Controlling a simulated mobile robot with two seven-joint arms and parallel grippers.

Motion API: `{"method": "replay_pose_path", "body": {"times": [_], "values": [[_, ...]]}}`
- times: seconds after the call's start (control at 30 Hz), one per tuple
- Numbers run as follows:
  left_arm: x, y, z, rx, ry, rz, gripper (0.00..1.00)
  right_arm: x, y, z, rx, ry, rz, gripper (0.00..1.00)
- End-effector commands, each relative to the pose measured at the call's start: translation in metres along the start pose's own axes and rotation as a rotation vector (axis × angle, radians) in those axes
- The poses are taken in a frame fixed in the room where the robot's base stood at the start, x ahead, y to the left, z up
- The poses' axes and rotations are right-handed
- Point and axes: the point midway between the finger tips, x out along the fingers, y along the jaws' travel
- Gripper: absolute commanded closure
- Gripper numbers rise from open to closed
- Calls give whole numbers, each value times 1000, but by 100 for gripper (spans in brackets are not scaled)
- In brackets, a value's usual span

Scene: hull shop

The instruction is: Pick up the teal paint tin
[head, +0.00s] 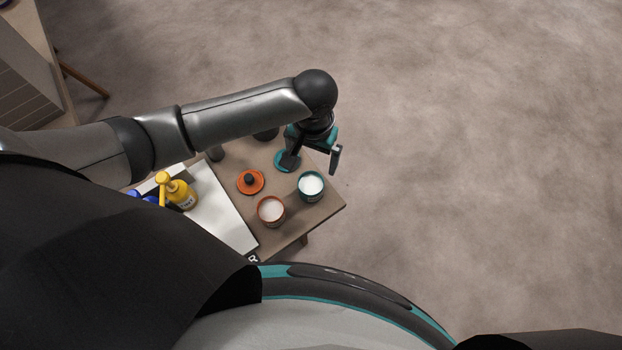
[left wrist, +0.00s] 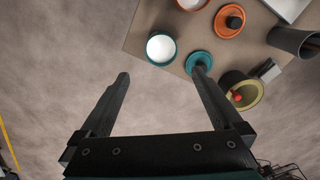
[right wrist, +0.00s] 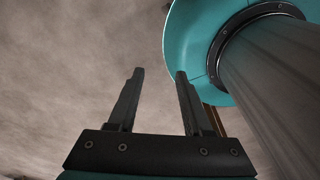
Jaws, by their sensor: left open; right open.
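The teal paint tin (head: 311,186) stands upright and open on the small brown table, with white paint inside. It also shows in the left wrist view (left wrist: 161,48), beyond and between my left fingertips. My left gripper (head: 312,160) is open and empty above the table's far right edge, a little behind the tin and apart from it. A teal lid (head: 282,162) lies on the table behind the tin, partly hidden by the left gripper. My right gripper (right wrist: 155,75) is open and empty over bare floor, beside a teal and grey part of my own body.
An orange paint tin (head: 271,211) stands left of the teal one. An orange lid with a dark knob (head: 250,181) lies behind it. Dark cups stand at the table's back. Floor is clear on the right.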

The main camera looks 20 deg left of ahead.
Motion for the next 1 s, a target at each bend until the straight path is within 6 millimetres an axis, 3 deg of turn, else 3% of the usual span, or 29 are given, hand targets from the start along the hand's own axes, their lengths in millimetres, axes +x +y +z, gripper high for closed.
{"method": "replay_pose_path", "body": {"times": [0.33,0.67,1.0], "values": [[75,0,0,0,-2,-1,0,30,4,17,-4,-21,5,50],[100,0,-1,1,0,0,0,40,4,17,-3,-19,6,50],[143,-2,-4,2,1,1,0,63,5,15,-2,-12,7,50]]}}
